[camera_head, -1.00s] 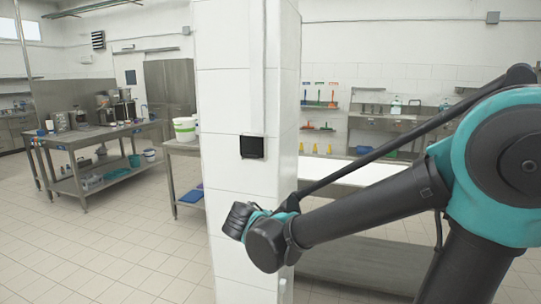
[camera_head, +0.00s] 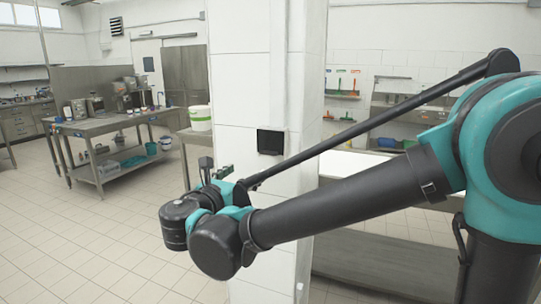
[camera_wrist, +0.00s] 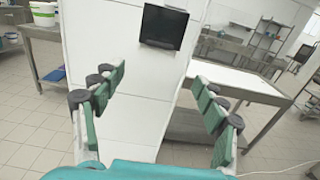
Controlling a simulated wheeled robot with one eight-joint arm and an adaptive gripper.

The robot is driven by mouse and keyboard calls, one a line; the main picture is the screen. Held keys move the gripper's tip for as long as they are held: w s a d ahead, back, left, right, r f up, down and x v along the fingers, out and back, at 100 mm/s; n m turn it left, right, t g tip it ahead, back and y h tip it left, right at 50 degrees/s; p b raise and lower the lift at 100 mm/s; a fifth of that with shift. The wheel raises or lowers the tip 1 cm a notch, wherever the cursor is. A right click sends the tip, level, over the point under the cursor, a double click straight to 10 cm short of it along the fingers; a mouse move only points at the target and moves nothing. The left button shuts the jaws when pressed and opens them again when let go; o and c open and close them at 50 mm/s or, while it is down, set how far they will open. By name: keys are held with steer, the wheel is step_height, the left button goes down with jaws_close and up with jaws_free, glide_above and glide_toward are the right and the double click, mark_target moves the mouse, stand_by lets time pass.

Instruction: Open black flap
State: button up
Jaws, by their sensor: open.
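The black flap (camera_head: 270,141) is a small dark rectangle on the white tiled pillar (camera_head: 240,90). It looks closed, lying against the pillar face. In the wrist view the flap (camera_wrist: 163,27) is at the top centre, beyond the fingertips and between their lines. My gripper (camera_wrist: 158,82) is open and empty, its green-padded fingers wide apart and not touching the flap. In the head view my gripper (camera_head: 214,170) shows only in part behind my wrist, to the left of and below the flap.
A steel table with a white bucket (camera_head: 200,117) stands left of the pillar. A longer steel table (camera_head: 105,143) with machines is further left. A white-topped table (camera_wrist: 240,83) stands right of the pillar. The tiled floor at left is clear.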

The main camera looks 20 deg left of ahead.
mark_target(267, 154)
steer(key=w, duration=0.5)
steer(key=w+d, duration=0.1)
steer(key=w, duration=0.9)
steer(key=shift+w+d, duration=0.15)
steer(key=shift+w, duration=0.15)
jaws_close()
